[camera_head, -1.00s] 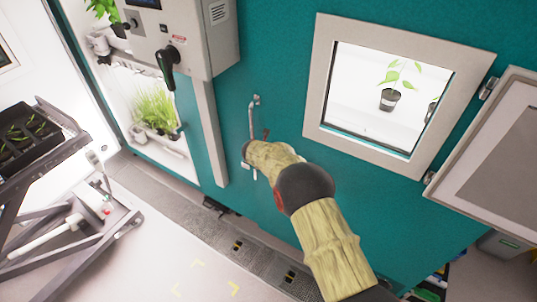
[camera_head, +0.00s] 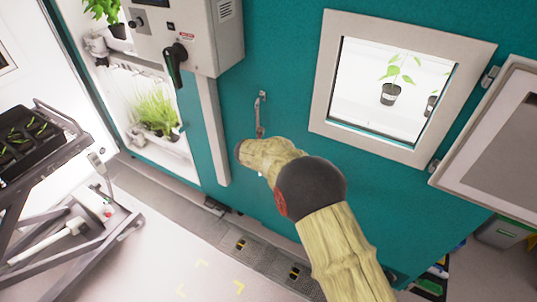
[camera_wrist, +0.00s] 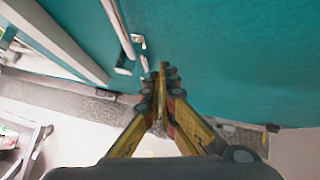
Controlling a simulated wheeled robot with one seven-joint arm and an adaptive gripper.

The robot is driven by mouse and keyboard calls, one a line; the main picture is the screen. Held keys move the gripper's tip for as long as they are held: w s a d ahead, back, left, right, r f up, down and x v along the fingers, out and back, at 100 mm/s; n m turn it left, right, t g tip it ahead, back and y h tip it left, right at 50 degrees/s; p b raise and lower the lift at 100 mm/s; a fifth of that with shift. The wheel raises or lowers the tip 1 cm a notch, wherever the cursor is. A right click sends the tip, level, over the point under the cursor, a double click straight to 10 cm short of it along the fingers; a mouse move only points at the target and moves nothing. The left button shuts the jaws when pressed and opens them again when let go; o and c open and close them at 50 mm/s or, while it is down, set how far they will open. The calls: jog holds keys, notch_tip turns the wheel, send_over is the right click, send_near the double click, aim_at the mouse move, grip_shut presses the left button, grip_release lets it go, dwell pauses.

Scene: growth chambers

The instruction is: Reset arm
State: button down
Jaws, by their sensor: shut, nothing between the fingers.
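My gripper (camera_wrist: 162,85) shows in the wrist view with its yellow and dark fingers brought together and nothing between them. It points toward the teal chamber wall. In the head view my arm, in a pale yellow cover with a dark joint, reaches from the bottom right toward this wall; the fingers are hidden behind it there. A thin metal handle (camera_head: 261,115) on the teal wall (camera_head: 280,60) stands just above the end of my arm. In the wrist view a white bar-like fitting (camera_wrist: 120,30) is left of the fingers; I cannot tell whether they touch it.
A chamber window (camera_head: 390,92) with potted seedlings is at the right, beside an open door panel (camera_head: 500,140). A grey control box (camera_head: 200,35) with a black handle is upper left. A cart (camera_head: 75,235) and a dark seedling tray (camera_head: 45,148) stand left. The floor between is clear.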

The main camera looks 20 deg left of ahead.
jog(key=shift+v, duration=1.55)
